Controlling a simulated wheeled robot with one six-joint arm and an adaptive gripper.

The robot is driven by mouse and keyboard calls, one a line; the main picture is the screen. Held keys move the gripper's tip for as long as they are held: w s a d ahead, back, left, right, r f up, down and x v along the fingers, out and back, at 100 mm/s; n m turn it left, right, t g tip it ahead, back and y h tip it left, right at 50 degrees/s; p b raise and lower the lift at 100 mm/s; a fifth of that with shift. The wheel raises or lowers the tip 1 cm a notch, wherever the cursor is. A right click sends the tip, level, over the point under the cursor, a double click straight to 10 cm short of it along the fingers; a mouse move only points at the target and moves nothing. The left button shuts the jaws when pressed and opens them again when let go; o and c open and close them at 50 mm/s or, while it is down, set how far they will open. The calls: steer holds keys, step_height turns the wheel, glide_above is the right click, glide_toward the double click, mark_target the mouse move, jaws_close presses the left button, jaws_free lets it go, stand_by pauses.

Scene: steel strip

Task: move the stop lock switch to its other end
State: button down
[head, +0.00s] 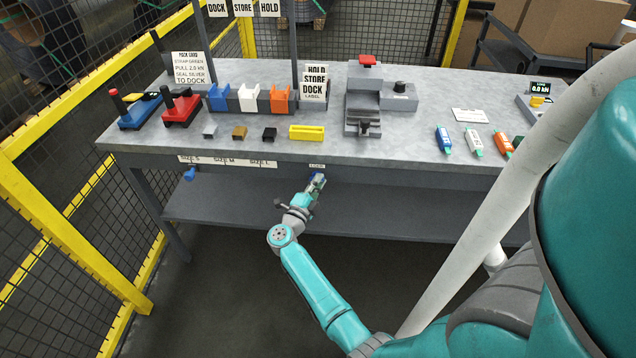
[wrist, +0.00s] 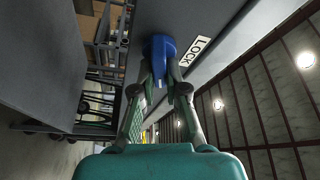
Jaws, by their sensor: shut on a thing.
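The stop lock switch is a blue knob (wrist: 160,46) on the table's front face, beside a white LOCK label (wrist: 194,51) in the wrist view. My gripper (wrist: 165,80) has its two fingers closed on the lower part of this knob. In the head view, my gripper (head: 316,182) is at the table's front edge just below the small LOCK label (head: 317,166), and it mostly hides the knob. Which end of its travel the switch is at cannot be told.
Another blue knob (head: 189,174) sits further left under the size scale (head: 227,162) on the same edge. The tabletop (head: 420,145) above holds tools, colored bins and a grey fixture (head: 366,105). A lower shelf (head: 400,208) runs beneath. Yellow fencing (head: 60,225) stands at left.

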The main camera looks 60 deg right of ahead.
steer(key=shift+d+r, duration=0.15)
steer(key=shift+r, duration=0.05)
steer(key=c, duration=1.2)
jaws_free()
steer(key=shift+d+f, duration=0.1)
steer(key=a+f, duration=0.1)
steer(key=a, duration=1.1)
steer(key=shift+f, duration=0.3)
steer(key=shift+s, duration=0.1)
steer(key=shift+a, duration=0.15)
